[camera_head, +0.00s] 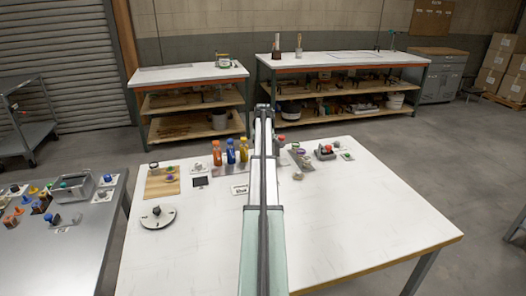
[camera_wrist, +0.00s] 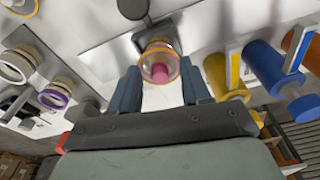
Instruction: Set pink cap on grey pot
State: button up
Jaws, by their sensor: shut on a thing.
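In the wrist view my gripper (camera_wrist: 160,80) has its two dark fingers apart, with a small pink piece (camera_wrist: 160,73) inside a clear, orange-rimmed round between their tips. I take this to be the pink cap, held between the fingers. Whether it touches anything beyond is unclear. A dark grey rounded thing (camera_wrist: 133,8) lies just past the fingertips at the top edge; I cannot tell for sure that it is the grey pot. In the head view my own arm hides the gripper and the cap.
Orange (camera_head: 216,154), blue (camera_head: 230,153) and yellow (camera_head: 243,152) bottles stand left of my arm; the yellow one (camera_wrist: 223,75) is close to the fingers. Ringed jars, one purple-rimmed (camera_wrist: 55,96), are on the other side. The white table's front is clear.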

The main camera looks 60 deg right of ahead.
jog(key=o, duration=1.5)
jog(key=shift+r, duration=0.25)
jog(key=shift+r, duration=2.3)
